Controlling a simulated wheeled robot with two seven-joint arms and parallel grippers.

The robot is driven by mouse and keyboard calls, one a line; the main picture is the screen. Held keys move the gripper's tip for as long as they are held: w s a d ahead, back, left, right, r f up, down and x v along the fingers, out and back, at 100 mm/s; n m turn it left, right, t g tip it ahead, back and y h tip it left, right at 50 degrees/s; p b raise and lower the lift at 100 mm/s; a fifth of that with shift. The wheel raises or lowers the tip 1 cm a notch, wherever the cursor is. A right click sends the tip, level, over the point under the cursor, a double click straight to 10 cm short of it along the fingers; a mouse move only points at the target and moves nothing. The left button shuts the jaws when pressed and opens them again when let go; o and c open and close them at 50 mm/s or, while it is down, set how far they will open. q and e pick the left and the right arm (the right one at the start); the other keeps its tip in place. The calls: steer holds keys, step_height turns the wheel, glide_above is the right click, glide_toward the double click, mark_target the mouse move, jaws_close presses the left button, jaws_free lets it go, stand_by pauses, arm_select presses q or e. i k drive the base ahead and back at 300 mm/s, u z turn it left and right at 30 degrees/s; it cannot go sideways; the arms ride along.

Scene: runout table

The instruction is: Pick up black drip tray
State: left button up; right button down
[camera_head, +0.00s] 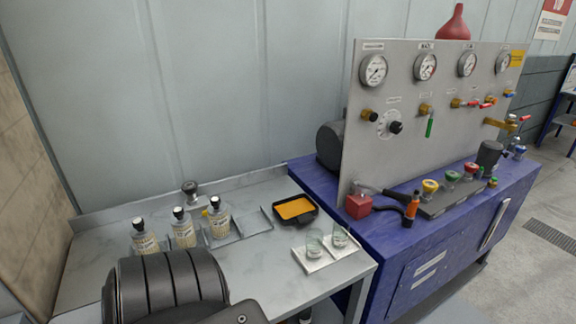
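A black drip tray (284,219) sits on the grey metal table near its back right, beside the blue bench. Its inside shows orange-yellow (295,208). It lies flat and nothing touches it from above. A black ribbed part of my own arm or body fills the lower left of the view. Neither gripper can be seen, so no gripper shows near the tray.
Several labelled bottles with black caps (184,235) stand left on the table. Two small glasses (314,243) stand on square plates in front of the tray. A blue bench with a gauge panel (380,140) rises to the right. Bare tabletop (240,270) lies between.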

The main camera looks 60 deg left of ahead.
mark_target(301, 208)
steer(key=u, duration=1.25)
